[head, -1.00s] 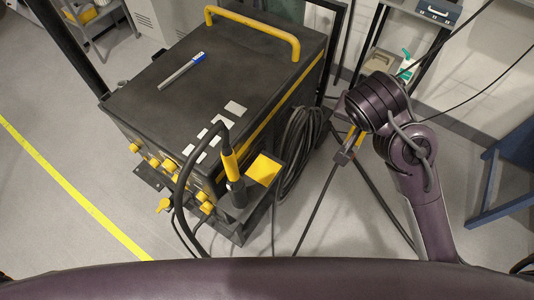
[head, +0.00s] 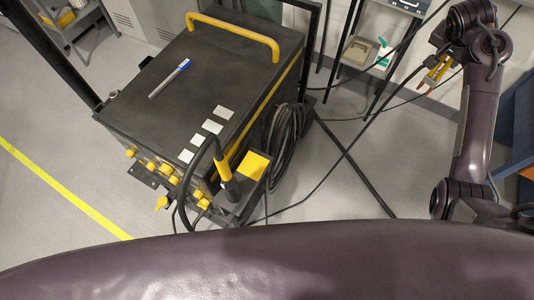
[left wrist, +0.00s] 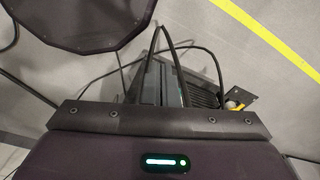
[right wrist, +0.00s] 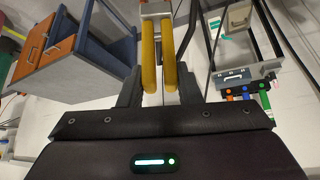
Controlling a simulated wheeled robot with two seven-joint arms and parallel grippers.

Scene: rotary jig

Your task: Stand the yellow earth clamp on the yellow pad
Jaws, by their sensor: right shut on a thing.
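The yellow earth clamp (head: 437,72) is in my right gripper (head: 440,62), held off the floor at the upper right of the head view, tilted. In the right wrist view its two yellow arms (right wrist: 148,58) stick out side by side between the dark fingers of my right gripper (right wrist: 160,88), which is shut on it. A yellow square (head: 254,165), which may be the pad, lies beside the dark machine, far left of the clamp. My left gripper (left wrist: 158,92) shows only in the left wrist view; its dark fingers blend with what is behind, so its opening is unclear.
The dark machine (head: 180,85) has a yellow handle and a marker on top. A black-and-yellow holder (head: 225,170) stands beside the yellow square. Coiled cable (head: 285,140) hangs at its side. Thin cables cross the floor.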

